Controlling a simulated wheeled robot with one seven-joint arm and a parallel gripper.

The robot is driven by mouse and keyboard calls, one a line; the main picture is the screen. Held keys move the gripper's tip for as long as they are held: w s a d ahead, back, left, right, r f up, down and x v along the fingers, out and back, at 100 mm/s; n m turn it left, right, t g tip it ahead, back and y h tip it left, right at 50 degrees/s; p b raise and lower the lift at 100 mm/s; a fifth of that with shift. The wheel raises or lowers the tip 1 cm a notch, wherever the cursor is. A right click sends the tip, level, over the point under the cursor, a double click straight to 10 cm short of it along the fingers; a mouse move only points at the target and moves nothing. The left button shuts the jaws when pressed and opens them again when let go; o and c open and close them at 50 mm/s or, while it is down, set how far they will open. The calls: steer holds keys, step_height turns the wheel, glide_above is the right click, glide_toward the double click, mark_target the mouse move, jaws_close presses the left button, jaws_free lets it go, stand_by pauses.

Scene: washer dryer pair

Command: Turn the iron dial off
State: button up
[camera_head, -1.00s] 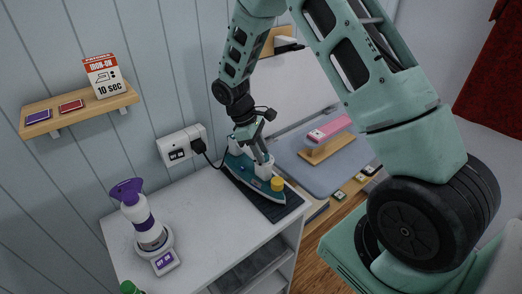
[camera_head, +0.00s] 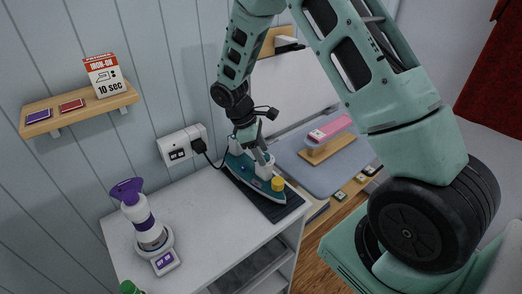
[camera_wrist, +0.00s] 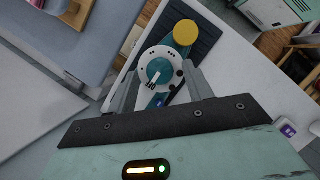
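The iron (camera_head: 262,182) is teal and white with a yellow knob (camera_head: 278,183) near its front. It rests on a dark mat (camera_head: 283,206) on the white cabinet top. In the wrist view its round dial (camera_wrist: 157,71) is teal with a white pointer, set in a white ring with dark marks. My gripper (camera_head: 258,160) is over the iron, pointing down. In the wrist view the two fingers (camera_wrist: 160,88) are apart, one on each side of the dial housing, with nothing clamped between them. I cannot tell whether a finger touches the iron.
A purple and white steamer (camera_head: 150,230) stands on the cabinet at left. A black plug with a cord is in the wall socket (camera_head: 180,146). A blue-grey ironing board (camera_head: 335,175) is beyond the iron. A wooden shelf (camera_head: 80,107) holds a box.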

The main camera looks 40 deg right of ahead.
steer(key=shift+r, duration=0.1)
steer(key=b+v, duration=0.4)
steer(key=v, duration=1.3)
steer(key=shift+a, duration=0.1)
steer(key=s+a+f+t+y+b, duration=0.2)
steer(key=s+a+f+y, duration=0.1)
steer(key=s+a, duration=1.3)
steer(key=s+a+f+m+t+y, duration=0.1)
steer(key=s+a+f, duration=0.1)
steer(key=s, duration=1.1)
steer(key=shift+s+a+f+m, duration=0.25)
steer(key=shift+s+f+m, duration=0.15)
steer(key=shift+f, duration=0.4)
